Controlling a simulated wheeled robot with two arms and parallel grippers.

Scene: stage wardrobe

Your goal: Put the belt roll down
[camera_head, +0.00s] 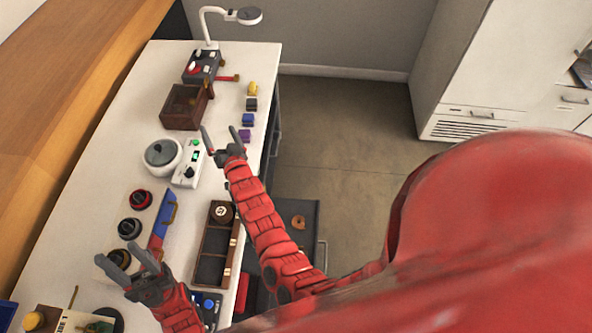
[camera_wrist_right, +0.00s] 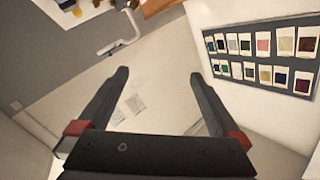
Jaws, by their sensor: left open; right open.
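A round brown coil with a pale centre (camera_head: 221,211), which looks like the belt roll, lies in the far compartment of a dark wooden divided tray (camera_head: 201,241) on the white table. The tray's other compartments look empty. My left gripper (camera_head: 117,253) is open, left of the tray, with its fingers either side of a dark round piece (camera_head: 120,258); I cannot tell whether they touch it. My right gripper (camera_head: 218,129) is open and empty beyond the tray, near the table's right edge. The right wrist view shows its fingers (camera_wrist_right: 158,75) spread with nothing between.
Round dark pieces (camera_head: 129,228) and a blue and red block (camera_head: 162,220) are left of the tray. A white pot (camera_head: 163,157), control box (camera_head: 188,163), brown box (camera_head: 185,107) and small coloured spools (camera_head: 247,120) stand further back. A swatch board (camera_wrist_right: 262,55) hangs on a white panel.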

